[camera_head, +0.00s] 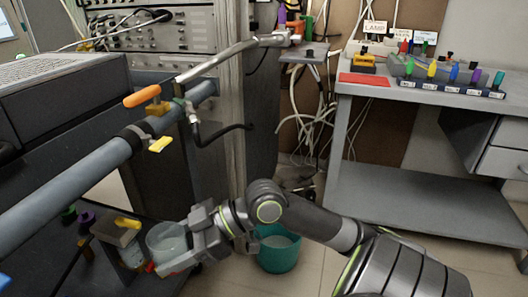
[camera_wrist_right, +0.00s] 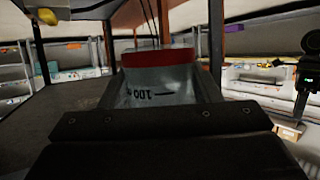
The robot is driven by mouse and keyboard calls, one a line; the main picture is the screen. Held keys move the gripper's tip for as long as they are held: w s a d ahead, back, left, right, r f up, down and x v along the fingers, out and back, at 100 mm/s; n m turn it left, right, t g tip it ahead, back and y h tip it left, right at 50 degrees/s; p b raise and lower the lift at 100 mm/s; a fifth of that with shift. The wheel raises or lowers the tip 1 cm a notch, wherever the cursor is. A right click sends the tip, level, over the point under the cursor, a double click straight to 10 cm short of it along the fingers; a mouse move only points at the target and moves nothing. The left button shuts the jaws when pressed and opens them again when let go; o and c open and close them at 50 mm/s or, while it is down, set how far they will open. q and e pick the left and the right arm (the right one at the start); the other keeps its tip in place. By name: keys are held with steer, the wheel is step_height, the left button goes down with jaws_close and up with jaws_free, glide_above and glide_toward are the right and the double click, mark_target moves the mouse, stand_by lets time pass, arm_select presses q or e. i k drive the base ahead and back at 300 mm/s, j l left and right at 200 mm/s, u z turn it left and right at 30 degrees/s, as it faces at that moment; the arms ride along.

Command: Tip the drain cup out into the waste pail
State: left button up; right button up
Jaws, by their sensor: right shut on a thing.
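The drain cup (camera_head: 165,238) is a clear cup at the lower left of the head view, beside the dark bench. My right gripper (camera_head: 184,243) is shut on it, with the fingers at its sides. In the right wrist view the cup (camera_wrist_right: 160,88) sits between the fingers, with a red band and an upside-down "100" mark. Whether anything is inside it I cannot tell. The waste pail (camera_head: 279,258) is teal and stands on the floor to the right of the cup, partly behind my right forearm. Something pale shows inside the pail. My left gripper is not in view.
A large grey pipe (camera_head: 75,180) with an orange-handled lever (camera_head: 142,96) and yellow tap handle (camera_head: 160,145) runs above the cup. A yellow-topped jar (camera_head: 128,240) stands just left of the cup. A grey workbench (camera_head: 425,169) stands at right; floor below it is clear.

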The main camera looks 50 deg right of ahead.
mark_target(279, 252)
steer(key=k+l+u, duration=0.1)
steer(key=l, duration=0.35)
steer(key=k+l+u, duration=0.1)
steer(key=l, duration=0.3)
steer(key=k+l+u, duration=0.1)
steer(key=l, duration=0.3)
steer(key=k+l+u, duration=0.1)
steer(key=l, duration=0.35)
steer(key=k+l+u, duration=0.1)
steer(key=l, duration=0.25)
steer(key=k+l+u, duration=0.1)
steer(key=l, duration=0.3)
steer(key=k, duration=0.1)
